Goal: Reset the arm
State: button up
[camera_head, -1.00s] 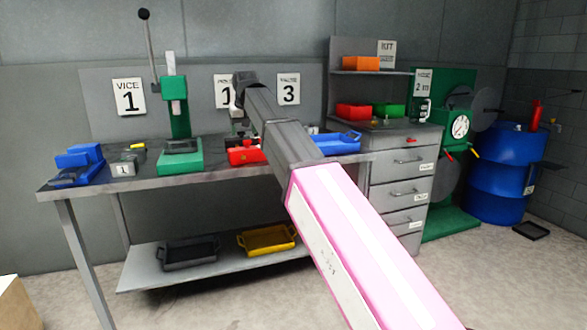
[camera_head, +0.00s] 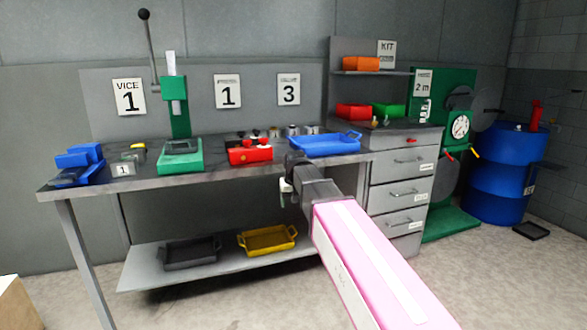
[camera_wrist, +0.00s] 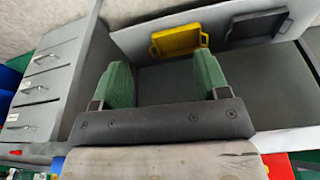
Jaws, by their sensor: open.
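My arm reaches in from the lower right in the head view, with a pink link and a grey wrist. My gripper (camera_head: 286,192) is at the front edge of the workbench, below and left of the blue tray. In the wrist view my gripper (camera_wrist: 163,85) shows two green finger pads held wide apart, with nothing between them. The view between and beyond the fingers shows the bench's lower shelf with a yellow tray (camera_wrist: 179,41) and a dark tray (camera_wrist: 258,27).
A drawer cabinet (camera_head: 402,180) stands right of my gripper. A blue barrel (camera_head: 495,175) is farther right. The floor in front is clear.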

jog(key=s+d+f+m+g, duration=0.1)
jog(key=s+d+f, duration=0.8)
jog(key=f, duration=0.3)
jog(key=s+d+f+m+g, duration=0.1)
jog(key=s+d+f, duration=0.9)
jog(key=f, duration=0.2)
jog(key=shift+s+f+m+g+h, duration=0.25)
jog(key=shift+f+m+g+h, duration=0.05)
jog(key=shift+f, duration=0.05)
